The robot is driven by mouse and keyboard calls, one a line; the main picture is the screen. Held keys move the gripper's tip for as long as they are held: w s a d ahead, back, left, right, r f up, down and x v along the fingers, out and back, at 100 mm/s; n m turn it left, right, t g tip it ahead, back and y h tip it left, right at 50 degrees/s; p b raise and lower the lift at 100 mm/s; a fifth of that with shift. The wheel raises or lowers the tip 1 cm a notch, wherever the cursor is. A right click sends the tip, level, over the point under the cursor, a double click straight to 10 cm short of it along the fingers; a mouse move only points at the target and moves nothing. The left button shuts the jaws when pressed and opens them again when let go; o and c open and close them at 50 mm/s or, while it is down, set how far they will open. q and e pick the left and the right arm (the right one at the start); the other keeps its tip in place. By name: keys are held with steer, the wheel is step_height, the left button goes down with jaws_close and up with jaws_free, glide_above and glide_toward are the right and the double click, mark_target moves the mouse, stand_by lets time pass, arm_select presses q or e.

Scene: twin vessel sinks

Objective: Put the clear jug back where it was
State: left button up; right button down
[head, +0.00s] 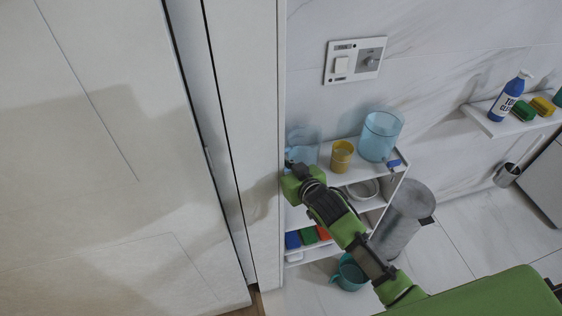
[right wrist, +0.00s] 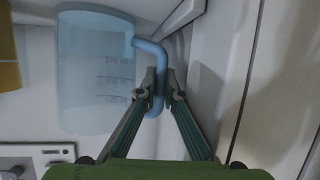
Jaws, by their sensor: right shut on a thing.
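The clear jug (head: 304,154) is pale blue and see-through. It is at the left end of the top of a white shelf unit (head: 323,178), beside the tall cabinet. In the right wrist view the jug (right wrist: 95,75) shows measuring marks and a curved blue handle. My right gripper (right wrist: 161,88) is shut on that handle, one finger on each side. In the head view the right gripper (head: 291,178) partly hides the jug. I cannot tell whether its base touches the shelf. My left gripper is in neither view.
A yellow cup (head: 342,156) stands right of the jug, then a large blue dispenser (head: 380,137) with a tap. The tall cabinet (head: 245,120) is close on the left. A grey bin (head: 405,215) stands right of the shelf unit, a teal bucket (head: 349,275) below.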

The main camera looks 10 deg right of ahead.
steer(key=c, duration=2.4)
jaws_free()
steer(key=shift+f, duration=0.15)
steer(key=shift+c, duration=0.2)
steer(key=shift+s+r, duration=0.15)
steer(key=shift+r, duration=0.05)
steer(key=v, duration=1.1)
steer(key=shift+s+b, duration=0.35)
steer(key=shift+d, duration=0.1)
